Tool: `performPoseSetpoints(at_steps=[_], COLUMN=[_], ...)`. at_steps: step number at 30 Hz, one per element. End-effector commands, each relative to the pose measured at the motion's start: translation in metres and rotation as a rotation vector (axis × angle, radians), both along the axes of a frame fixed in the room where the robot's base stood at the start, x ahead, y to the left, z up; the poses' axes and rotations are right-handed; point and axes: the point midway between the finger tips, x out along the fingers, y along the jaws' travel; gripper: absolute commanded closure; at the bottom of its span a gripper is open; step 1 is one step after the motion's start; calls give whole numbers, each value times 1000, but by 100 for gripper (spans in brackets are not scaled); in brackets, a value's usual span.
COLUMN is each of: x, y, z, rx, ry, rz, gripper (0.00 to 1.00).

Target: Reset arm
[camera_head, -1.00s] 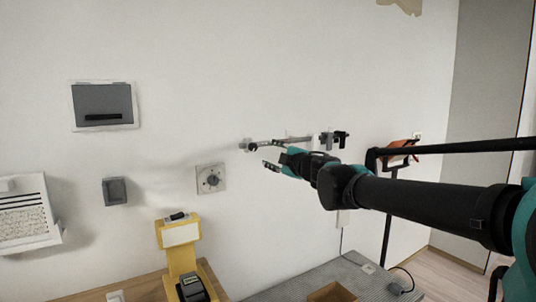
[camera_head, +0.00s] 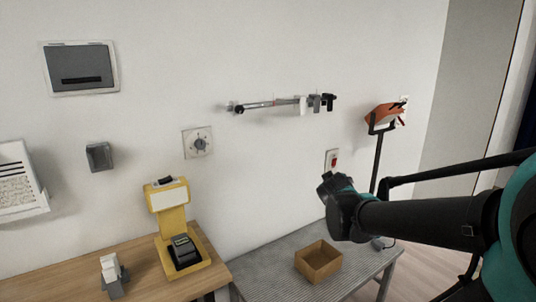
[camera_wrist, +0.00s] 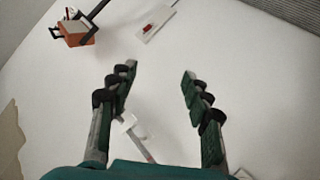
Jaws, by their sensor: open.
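My gripper (camera_wrist: 158,80) is open and empty in the wrist view, with its two dark green fingers spread and bare white wall between their tips. In the head view my wrist is at the right of centre, above the grey table, and the fingers are hidden behind it. My black forearm reaches in from the right edge. The gripper touches nothing that I can see.
A wall rail with hooks (camera_head: 285,103) is behind. An orange box on a black stand (camera_head: 382,116) and a red switch plate (camera_head: 332,158) are near my wrist. A cardboard box (camera_head: 318,262) sits on the grey table (camera_head: 268,274). A yellow stand (camera_head: 170,222) is left.

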Motion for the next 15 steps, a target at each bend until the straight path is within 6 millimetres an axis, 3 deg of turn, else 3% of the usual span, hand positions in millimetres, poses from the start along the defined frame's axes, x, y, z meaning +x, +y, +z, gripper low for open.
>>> performPoseSetpoints(at_steps=[1, 4, 9, 12, 15], x=[-19, -59, -134, -172, -199], y=[-11, -20, -10, 4, 16], z=[-29, -84, -165, -195, -213], rx=[53, 163, 348, 435, 495], ry=[67, 214, 467, 589, 673], rz=[-52, -135, -215, -228, -229], gripper=[51, 51, 51, 51, 51])
